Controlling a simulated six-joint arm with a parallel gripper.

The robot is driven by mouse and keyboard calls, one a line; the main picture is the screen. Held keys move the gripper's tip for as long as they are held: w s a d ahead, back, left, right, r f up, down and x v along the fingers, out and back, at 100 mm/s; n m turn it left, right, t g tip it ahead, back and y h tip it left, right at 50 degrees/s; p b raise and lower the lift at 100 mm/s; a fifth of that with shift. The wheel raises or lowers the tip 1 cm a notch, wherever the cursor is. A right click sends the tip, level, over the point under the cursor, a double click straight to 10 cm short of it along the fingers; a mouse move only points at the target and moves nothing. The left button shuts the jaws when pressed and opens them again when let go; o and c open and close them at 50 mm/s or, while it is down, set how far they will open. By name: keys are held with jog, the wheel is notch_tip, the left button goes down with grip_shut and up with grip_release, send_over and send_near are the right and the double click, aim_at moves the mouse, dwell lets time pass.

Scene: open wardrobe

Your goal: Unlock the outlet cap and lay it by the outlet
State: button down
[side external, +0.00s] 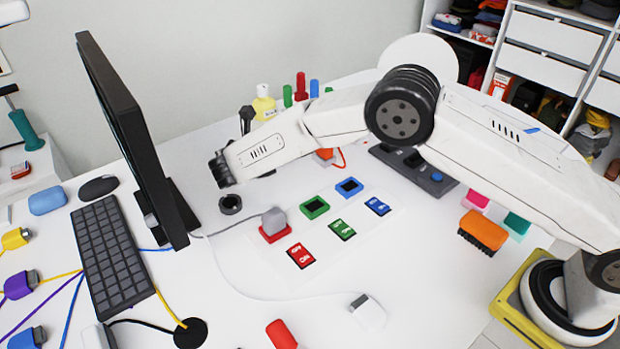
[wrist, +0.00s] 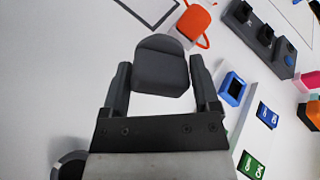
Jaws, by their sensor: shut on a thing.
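In the wrist view my gripper (wrist: 160,66) is shut on a dark grey rounded block (wrist: 163,75), one finger along each side. I cannot tell surely whether this block is the outlet cap, or how high it is held. In the side view my white wrist mostly hides the fingers and the block. A red outlet (side external: 275,234) has a grey plug (side external: 274,219) on it. A green outlet (side external: 314,208) and a blue outlet (side external: 349,188) stand beside it; the blue one also shows in the wrist view (wrist: 233,88).
An orange piece with a loop (wrist: 193,21) lies beyond the held block. A black power strip (side external: 437,184) is behind the outlets. A dark ring (side external: 230,204) lies near the monitor (side external: 135,135). A white cable crosses the desk, whose front middle is mostly clear.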

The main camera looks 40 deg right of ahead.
jog(key=shift+f, duration=0.1)
jog(key=shift+f, duration=3.05)
grip_release()
jog(key=s+a+r, duration=0.1)
jog(key=a+r, duration=0.2)
jog(key=r, duration=0.3)
jog(key=shift+s+a+r, duration=0.15)
jog(key=shift+s+r, duration=0.15)
jog(key=shift+s, duration=0.05)
